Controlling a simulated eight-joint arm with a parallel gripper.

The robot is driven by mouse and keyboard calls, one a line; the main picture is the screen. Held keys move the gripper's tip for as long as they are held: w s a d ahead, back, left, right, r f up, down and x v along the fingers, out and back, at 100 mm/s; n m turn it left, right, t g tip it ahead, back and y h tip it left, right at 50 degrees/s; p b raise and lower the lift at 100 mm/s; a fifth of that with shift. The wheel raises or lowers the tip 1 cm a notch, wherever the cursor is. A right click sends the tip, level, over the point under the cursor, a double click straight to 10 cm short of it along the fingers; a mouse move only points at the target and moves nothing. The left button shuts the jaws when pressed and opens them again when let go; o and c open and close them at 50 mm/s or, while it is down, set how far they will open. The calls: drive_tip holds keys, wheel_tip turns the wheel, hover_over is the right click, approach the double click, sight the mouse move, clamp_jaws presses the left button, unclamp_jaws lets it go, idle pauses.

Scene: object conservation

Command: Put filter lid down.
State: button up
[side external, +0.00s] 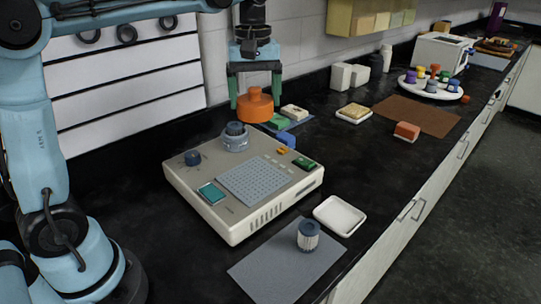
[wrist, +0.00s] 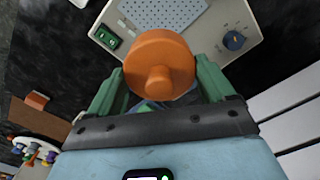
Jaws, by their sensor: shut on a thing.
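The orange filter lid (side external: 255,108) is round with a knob on top. My gripper (side external: 256,82) is shut on it and holds it in the air, above and behind the right part of the beige machine (side external: 215,212). In the wrist view the lid (wrist: 160,68) sits between the green fingers of my gripper (wrist: 160,85), knob towards the camera. An open-topped grey housing (side external: 235,142) with a dark blue part in it stands on the machine's back. A white pleated filter with a dark blue cap (side external: 308,237) stands upright on a grey mat (side external: 275,270).
An empty white tray (side external: 341,214) lies right of the machine. Sponge-like blocks (side external: 294,112) lie on a blue mat behind the lid. A brown mat (side external: 420,117) with a red-brown block (side external: 407,131) lies further right. Black counter between tray and brown mat is clear.

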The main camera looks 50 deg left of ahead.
drive_tip(key=s+d+f+m, duration=0.2)
drive_tip(key=s+d, duration=0.3)
drive_tip(key=d, duration=0.4)
drive_tip(key=s+d+f+m, duration=0.25)
drive_tip(key=s+d, duration=0.25)
drive_tip(key=d, duration=0.5)
drive_tip(key=s+d+f+m, duration=0.2)
drive_tip(key=s+d, duration=0.1)
drive_tip(key=s, duration=0.5)
drive_tip(key=s+d+f+m, duration=0.2)
drive_tip(key=s+d+f, duration=0.15)
drive_tip(key=s, duration=0.35)
drive_tip(key=shift+m, duration=0.25)
drive_tip(key=w+a+f, duration=0.1)
drive_tip(key=w+f, duration=0.1)
drive_tip(key=w, duration=0.1)
drive_tip(key=w+a+f, duration=0.2)
drive_tip(key=w, duration=0.1)
drive_tip(key=w+a+f, duration=0.1)
drive_tip(key=w+f, duration=0.1)
drive_tip(key=w, duration=0.2)
drive_tip(key=shift+a+f, duration=0.15)
drive_tip(key=shift+a, duration=0.25)
drive_tip(key=shift+f, duration=2)
drive_tip(key=shift+f, duration=0.1)
drive_tip(key=o, duration=0.9)
